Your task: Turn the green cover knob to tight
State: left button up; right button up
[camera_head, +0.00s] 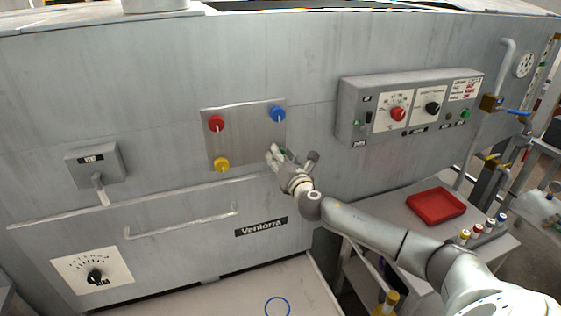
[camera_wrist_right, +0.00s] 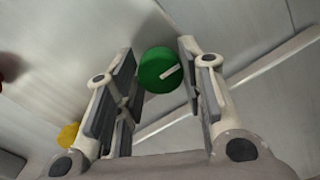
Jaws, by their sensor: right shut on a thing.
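The green cover knob (camera_wrist_right: 158,72) shows in the right wrist view as a round disc with a white mark tilted up to the right. It sits between the fingers of my right gripper (camera_wrist_right: 157,56), which is shut on it. In the head view the gripper (camera_head: 276,153) is at the lower right corner of the metal cover plate (camera_head: 241,140) and hides most of the green knob. My left gripper is not in view.
The plate's other corners carry a red knob (camera_head: 216,123), a blue knob (camera_head: 278,114) and a yellow knob (camera_head: 222,164). A control box (camera_head: 350,105) juts out at right. A red tray (camera_head: 436,206) lies on a side table. A handle rail (camera_head: 180,226) runs below left.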

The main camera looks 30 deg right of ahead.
jog(key=shift+d+f+m+b, duration=0.1)
jog(key=shift+m+b, duration=0.55)
jog(key=shift+m, duration=3.45)
jog(key=shift+f+m+b, duration=0.1)
jog(key=shift+m+b, duration=0.55)
jog(key=shift+m, duration=3.45)
jog(key=o, duration=1)
jog(key=shift+o, duration=0.2)
jog(key=shift+s, duration=0.1)
jog(key=v, duration=1.2)
